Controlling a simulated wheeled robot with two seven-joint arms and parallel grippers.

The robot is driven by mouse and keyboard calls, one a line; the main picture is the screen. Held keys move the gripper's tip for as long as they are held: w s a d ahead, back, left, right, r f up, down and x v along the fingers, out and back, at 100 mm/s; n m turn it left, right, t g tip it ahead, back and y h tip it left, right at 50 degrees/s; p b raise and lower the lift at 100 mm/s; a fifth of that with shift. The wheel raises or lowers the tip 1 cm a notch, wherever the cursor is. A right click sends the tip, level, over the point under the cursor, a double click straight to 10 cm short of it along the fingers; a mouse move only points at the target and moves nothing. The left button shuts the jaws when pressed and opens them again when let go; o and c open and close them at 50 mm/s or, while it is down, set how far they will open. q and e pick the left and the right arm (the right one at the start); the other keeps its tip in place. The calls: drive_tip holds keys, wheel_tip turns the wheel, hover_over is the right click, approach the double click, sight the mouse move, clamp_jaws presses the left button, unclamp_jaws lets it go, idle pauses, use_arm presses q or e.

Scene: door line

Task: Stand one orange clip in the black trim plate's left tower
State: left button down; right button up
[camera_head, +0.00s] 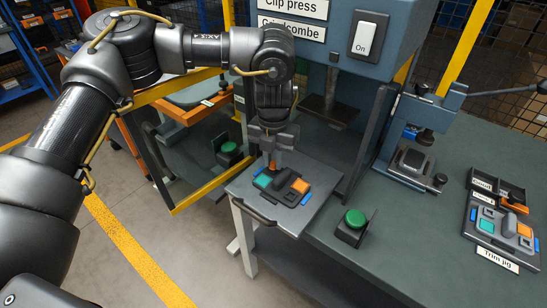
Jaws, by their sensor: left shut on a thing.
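The black trim plate (282,187) lies on the press's grey sliding tray (252,204). It carries a teal block at its left, an orange block at its right, and dark raised towers between. My left gripper (272,153) points straight down over the back left of the plate. It is shut on an orange clip (272,165), of which only a small part shows below the fingers. The clip is upright at or just above the left tower; I cannot tell whether it touches. The tower is partly hidden by the gripper and clip. My right gripper is out of view.
The clip press (340,45) stands behind the tray, with a yellow-edged guard at left. A green button (355,218) stands right of the tray. A small hand press (412,160) is farther right.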

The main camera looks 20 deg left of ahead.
use_arm(q)
drive_tip(key=c, duration=1.3)
unclamp_jaws()
drive_tip(key=shift+o, duration=0.2)
wheel_tip(320, 180, up, 7)
drive_tip(key=shift+r, duration=0.2)
